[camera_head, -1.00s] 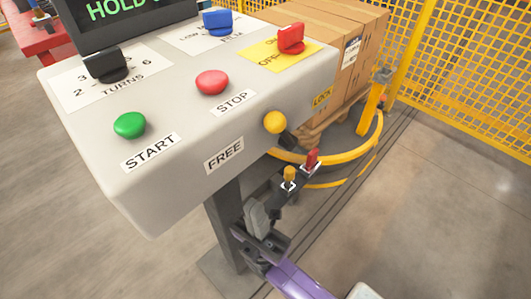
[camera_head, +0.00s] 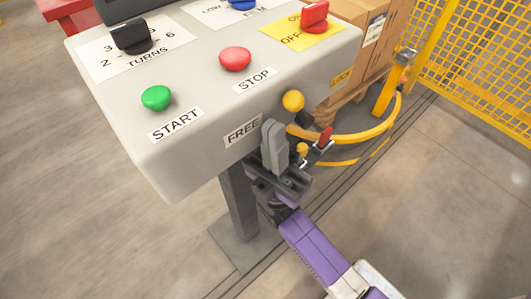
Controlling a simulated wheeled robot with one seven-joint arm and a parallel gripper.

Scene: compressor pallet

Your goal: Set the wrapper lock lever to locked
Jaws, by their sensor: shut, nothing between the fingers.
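The lock lever has a yellow ball knob (camera_head: 293,101) and a short dark shaft behind it. It sits on the front face of the grey console, between the white FREE label (camera_head: 242,131) at left and the yellow LOCK label (camera_head: 341,77) at right. My gripper (camera_head: 271,126) is upright with its grey fingers shut and empty. It is just below and left of the knob, in front of the console edge beside the FREE label. A small gap shows between fingertips and knob. The lever's base is partly hidden.
The console top carries a green START button (camera_head: 157,98), a red STOP button (camera_head: 235,58), a black turns knob (camera_head: 131,37) and a red switch (camera_head: 314,17). A yellow ring (camera_head: 365,134) and boxes (camera_head: 353,62) are behind. Floor at right is clear.

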